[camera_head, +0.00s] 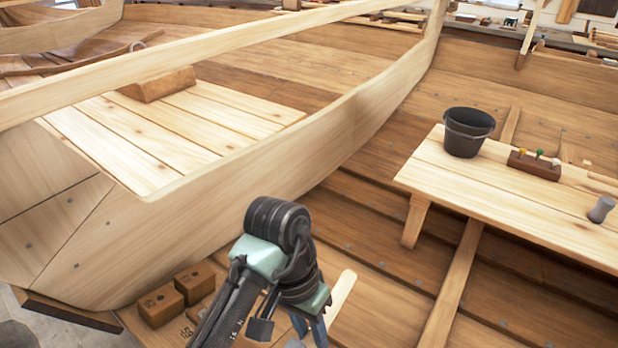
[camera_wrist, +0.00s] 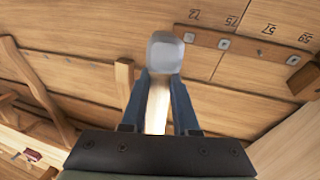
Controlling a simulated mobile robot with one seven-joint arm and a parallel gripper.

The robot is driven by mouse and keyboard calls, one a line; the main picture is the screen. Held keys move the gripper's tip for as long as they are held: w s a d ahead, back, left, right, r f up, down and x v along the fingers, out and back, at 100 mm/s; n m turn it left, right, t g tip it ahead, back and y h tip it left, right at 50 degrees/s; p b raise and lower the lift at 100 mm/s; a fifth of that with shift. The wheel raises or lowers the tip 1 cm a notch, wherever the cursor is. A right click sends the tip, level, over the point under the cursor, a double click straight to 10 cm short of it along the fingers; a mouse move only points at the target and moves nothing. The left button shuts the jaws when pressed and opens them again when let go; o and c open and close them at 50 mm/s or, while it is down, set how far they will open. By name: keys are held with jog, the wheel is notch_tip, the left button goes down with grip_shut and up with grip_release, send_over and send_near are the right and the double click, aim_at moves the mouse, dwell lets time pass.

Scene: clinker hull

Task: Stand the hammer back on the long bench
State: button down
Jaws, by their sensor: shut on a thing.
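My gripper (camera_wrist: 162,85) shows in the wrist view with its two blue fingers shut on the hammer. The hammer's pale grey head (camera_wrist: 165,52) sits at the fingertips, and its light wooden handle (camera_wrist: 157,108) runs between the fingers towards the palm. In the head view my gripper (camera_head: 311,332) is low in the middle, partly cut off by the bottom edge, and the hammer is hard to make out there. The long bench (camera_head: 500,205) stands to the right of it, apart from the gripper, with its pale plank top.
On the bench stand a dark bucket (camera_head: 468,132), a brown block with coloured pegs (camera_head: 534,166) and a grey cylinder (camera_head: 601,209). Bare planks lie between them and the front edge. The pale hull side (camera_head: 270,150) rises left of my arm; wooden blocks (camera_head: 160,306) lie below.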

jog(key=n, duration=0.3)
jog(key=shift+a+r+t, duration=0.15)
jog(key=shift+r+t, duration=0.15)
jog(key=shift+r, duration=0.1)
